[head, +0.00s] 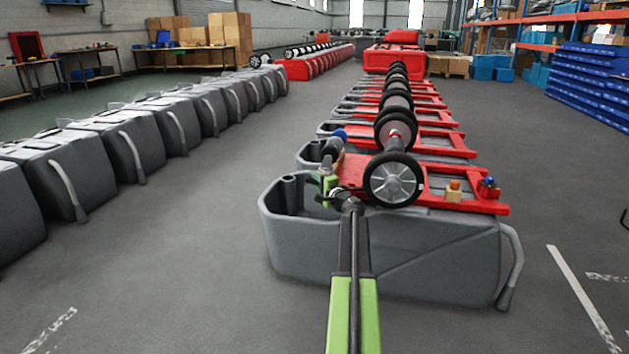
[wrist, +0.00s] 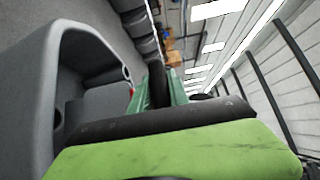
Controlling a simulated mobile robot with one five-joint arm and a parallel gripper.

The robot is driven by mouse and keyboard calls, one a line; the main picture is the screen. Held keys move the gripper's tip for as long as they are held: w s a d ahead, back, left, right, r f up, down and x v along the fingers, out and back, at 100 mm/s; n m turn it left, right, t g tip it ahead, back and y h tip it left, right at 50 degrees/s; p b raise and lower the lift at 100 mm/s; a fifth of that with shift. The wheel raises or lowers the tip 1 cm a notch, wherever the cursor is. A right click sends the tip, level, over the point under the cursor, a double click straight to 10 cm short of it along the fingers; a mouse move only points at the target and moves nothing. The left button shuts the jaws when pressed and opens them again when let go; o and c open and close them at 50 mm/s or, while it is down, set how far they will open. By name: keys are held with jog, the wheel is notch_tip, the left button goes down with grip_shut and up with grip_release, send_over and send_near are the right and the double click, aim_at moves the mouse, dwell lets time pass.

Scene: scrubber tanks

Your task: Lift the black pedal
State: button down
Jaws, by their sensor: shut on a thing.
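My gripper (head: 329,184) is at the open left end of the nearest grey tank (head: 385,250), beside the red frame (head: 365,178) on top of it. In the wrist view my gripper (wrist: 158,98) has its green fingers closed on a dark upright piece, which looks like the black pedal (wrist: 156,78). In the head view a dark bar, likely the same black pedal (head: 327,162), rises just behind the fingers. Its lower part is hidden by my gripper. I cannot tell whether it is clear of the frame.
A black wheel with a grey hub (head: 393,180) stands close to the right of my gripper. A small wooden block (head: 453,191) and a blue-and-red part (head: 488,187) sit on the frame's right end. More tanks (head: 130,140) line the left, with open floor between.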

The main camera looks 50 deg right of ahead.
jog(key=c, duration=1.3)
grip_release()
jog(key=shift+w+r, duration=0.15)
jog(key=v, duration=1.7)
jog(key=shift+s, duration=0.25)
